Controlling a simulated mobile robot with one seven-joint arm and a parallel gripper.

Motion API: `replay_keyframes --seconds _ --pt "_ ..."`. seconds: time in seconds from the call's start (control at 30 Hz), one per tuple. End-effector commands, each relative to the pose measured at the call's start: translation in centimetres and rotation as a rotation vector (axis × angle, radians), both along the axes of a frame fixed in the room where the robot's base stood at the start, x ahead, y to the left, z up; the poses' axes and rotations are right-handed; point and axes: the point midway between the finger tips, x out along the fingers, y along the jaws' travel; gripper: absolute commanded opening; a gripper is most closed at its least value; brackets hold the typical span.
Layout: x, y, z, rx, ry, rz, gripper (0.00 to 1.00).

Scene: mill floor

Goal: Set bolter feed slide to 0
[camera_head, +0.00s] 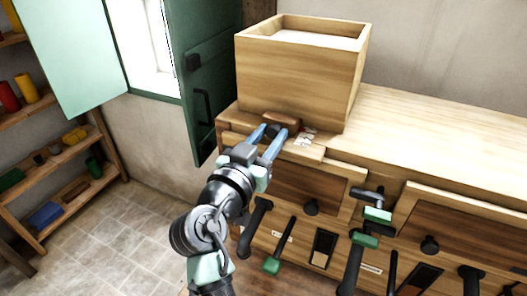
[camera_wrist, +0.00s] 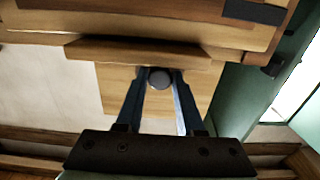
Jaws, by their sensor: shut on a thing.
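My gripper (camera_head: 273,134) reaches to the left end of the wooden bench top, just below the open wooden box. Its blue fingers are closed on the dark round knob of a slide, and the knob (camera_wrist: 159,79) shows between the fingertips in the wrist view. A pale wooden plate (camera_wrist: 112,88) lies behind the knob in that view. A brown wooden block (camera_head: 282,118) sits just beyond the fingertips. A small white label with red and dark marks (camera_head: 306,136) lies right of the fingers, too small to read. The slide's exact position cannot be told.
The wooden box (camera_head: 298,75) stands on the bench behind my gripper. Green-handled levers (camera_head: 377,214) and a knobbed drawer (camera_head: 310,188) are on the bench front to the right. A green shutter (camera_head: 207,75) stands close on the left. Shelves (camera_head: 60,150) stand at far left.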

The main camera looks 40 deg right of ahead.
Motion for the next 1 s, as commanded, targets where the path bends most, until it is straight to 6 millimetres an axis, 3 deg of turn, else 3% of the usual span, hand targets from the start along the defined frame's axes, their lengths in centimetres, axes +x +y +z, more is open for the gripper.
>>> replay_keyframes --seconds 0.2,0.53,0.57,0.7,1.0 --pt "0.9 -2.3 -0.1 -0.003 -0.004 0.000 0.00" --pt "0.9 -2.5 0.3 -0.003 -0.005 -0.001 0.00" --pt "0.9 -2.5 0.3 -0.003 -0.005 -0.001 0.42" --pt "0.9 -2.5 0.2 -0.003 -0.004 -0.001 0.66" --pt "0.9 -2.3 0.1 -0.002 -0.003 0.000 0.66"
